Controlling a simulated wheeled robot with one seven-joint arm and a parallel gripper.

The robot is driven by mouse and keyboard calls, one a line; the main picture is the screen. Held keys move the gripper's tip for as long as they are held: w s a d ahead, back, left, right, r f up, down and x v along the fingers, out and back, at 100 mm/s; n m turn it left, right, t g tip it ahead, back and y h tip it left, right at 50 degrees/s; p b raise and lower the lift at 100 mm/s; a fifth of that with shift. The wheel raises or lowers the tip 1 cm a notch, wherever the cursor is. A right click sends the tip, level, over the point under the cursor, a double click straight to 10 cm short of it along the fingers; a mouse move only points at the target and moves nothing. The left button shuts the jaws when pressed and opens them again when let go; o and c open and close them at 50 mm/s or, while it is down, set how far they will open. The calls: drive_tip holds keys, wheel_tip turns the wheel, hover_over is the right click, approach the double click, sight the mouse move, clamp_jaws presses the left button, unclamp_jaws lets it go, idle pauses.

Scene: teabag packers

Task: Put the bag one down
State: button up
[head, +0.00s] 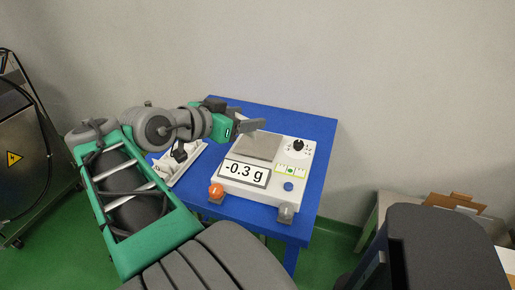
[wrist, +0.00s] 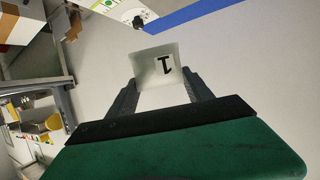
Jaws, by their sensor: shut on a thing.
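My gripper (head: 248,126) is near the back left of the white scale (head: 238,195) in the head view. In the wrist view my gripper (wrist: 161,84) is shut on bag one (wrist: 150,68), a pale, squarish bag with a black "1" on it. The bag sticks out past the fingertips. In the head view I cannot clearly make out the bag. The scale's plate (head: 257,147) looks empty, and its display (head: 244,173) reads -0.3 g.
The scale stands on a blue table (head: 318,130). A white tray (head: 187,172) with things in it lies left of the scale. An orange knob (head: 216,190) and a grey knob (head: 286,211) are at the scale's front. A metal machine (head: 25,140) stands far left.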

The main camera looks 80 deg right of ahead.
drive_tip(key=d+f, duration=0.1)
drive_tip(key=d, duration=0.2)
drive_tip(key=d+f, duration=0.2)
drive_tip(key=d, duration=0.1)
drive_tip(key=d+f, duration=0.1)
drive_tip(key=d, duration=0.2)
drive_tip(key=shift+s+d+f, duration=0.2)
drive_tip(key=shift+d+f, duration=0.15)
drive_tip(key=shift+f, duration=0.05)
drive_tip(key=d+f, duration=0.4)
drive_tip(key=f, duration=0.1)
drive_tip(key=shift+w, duration=0.2)
wheel_tip(320, 180, down, 3)
drive_tip(key=shift+d+r, duration=0.1)
drive_tip(key=shift+d, duration=0.05)
drive_tip(key=shift+f+b, duration=0.35)
drive_tip(key=o, duration=1.3)
